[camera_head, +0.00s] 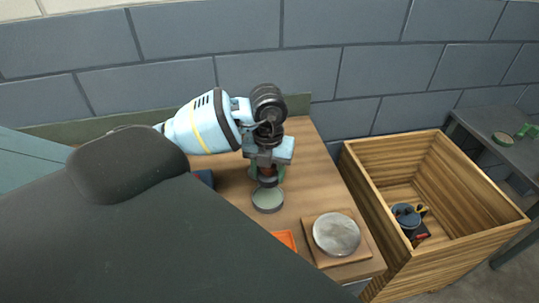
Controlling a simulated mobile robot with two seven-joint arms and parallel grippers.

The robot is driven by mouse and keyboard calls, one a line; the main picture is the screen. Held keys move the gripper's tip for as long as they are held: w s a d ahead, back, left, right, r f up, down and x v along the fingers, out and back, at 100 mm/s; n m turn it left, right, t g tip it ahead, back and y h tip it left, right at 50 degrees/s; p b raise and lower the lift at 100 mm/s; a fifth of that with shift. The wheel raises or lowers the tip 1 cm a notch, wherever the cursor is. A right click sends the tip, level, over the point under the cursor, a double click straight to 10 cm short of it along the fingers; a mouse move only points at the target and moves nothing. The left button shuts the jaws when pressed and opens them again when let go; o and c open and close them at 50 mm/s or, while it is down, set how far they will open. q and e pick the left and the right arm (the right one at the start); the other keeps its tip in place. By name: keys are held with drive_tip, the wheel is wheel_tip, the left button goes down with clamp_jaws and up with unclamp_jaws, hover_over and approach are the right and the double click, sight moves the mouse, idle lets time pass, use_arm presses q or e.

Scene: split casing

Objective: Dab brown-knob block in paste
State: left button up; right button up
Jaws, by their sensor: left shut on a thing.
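My left gripper (267,174) points down over the table, just behind and above a round shallow dish (268,200) with a grey-green surface, which appears to be the paste. The gripper is shut on the brown-knob block (268,182), of which only a small dark, brownish part shows between the fingers. The block's lower end is close to the dish's far rim; I cannot tell whether it touches the paste. My right gripper is not in view.
A round grey plate (336,234) lies on a wooden board (348,257) at the table's front right. An orange piece (285,240) and a blue piece (205,177) are partly hidden. A wooden crate (394,273) with several items stands at right. A large dark shape blocks the lower left.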

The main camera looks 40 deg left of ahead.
sight(268, 197)
use_arm(q)
drive_tip(key=shift+a, duration=0.15)
drive_tip(key=shift+f, duration=0.1)
drive_tip(key=shift+f, duration=2.9)
drive_tip(key=shift+s+f, duration=0.1)
drive_tip(key=shift+f, duration=0.55)
idle(0.8)
drive_tip(key=shift+r, duration=3.65)
